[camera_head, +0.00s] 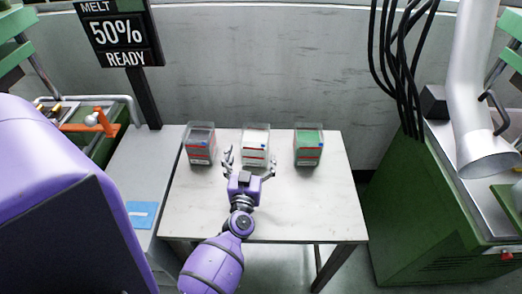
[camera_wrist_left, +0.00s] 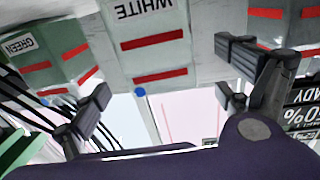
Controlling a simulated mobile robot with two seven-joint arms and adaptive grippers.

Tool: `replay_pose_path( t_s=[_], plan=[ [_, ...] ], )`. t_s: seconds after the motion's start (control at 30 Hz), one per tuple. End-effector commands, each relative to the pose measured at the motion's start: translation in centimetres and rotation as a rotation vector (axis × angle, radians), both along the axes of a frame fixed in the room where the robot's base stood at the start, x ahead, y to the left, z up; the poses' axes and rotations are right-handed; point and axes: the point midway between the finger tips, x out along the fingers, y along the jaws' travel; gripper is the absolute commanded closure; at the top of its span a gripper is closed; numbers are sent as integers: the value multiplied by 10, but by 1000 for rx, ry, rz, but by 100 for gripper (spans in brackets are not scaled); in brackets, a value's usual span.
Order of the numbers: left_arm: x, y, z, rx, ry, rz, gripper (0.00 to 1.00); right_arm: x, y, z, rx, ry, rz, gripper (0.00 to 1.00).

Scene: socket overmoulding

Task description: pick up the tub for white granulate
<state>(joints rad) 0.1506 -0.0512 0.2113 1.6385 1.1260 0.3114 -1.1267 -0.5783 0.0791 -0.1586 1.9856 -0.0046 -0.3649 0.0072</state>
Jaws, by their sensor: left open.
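The tub for white granulate (camera_head: 256,137) stands upright on the pale table, the middle one of three tubs in a row. It has a white front with red stripes; in the left wrist view the tub (camera_wrist_left: 150,55) appears upside down with the word WHITE. My left gripper (camera_head: 250,160) is open in front of it, one finger towards each side of the tub. In the left wrist view the open fingers (camera_wrist_left: 163,82) show apart, with the tub between and beyond them. I cannot tell whether they touch it. My right gripper is not in view.
A dark-filled tub (camera_head: 201,150) stands left and a green tub (camera_head: 308,150) right of the white one, with small gaps between. The table (camera_head: 310,210) is bare in front. A sign post (camera_head: 145,98) stands at left, a green machine (camera_head: 415,210) at right.

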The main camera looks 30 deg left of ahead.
Motion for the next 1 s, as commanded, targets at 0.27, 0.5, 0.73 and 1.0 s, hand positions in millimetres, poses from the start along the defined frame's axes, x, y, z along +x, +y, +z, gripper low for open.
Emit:
replay_pose_path(
  t_s=[0.27,0.5,0.73,1.0],
  plan=[
    [24,11,1,0,-3,-1,6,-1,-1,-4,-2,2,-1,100],
    [53,25,0,2,-4,-1,6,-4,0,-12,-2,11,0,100],
    [69,33,1,1,-3,-1,6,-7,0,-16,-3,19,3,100],
    [69,33,3,1,-4,-1,18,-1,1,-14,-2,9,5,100]
  ],
)
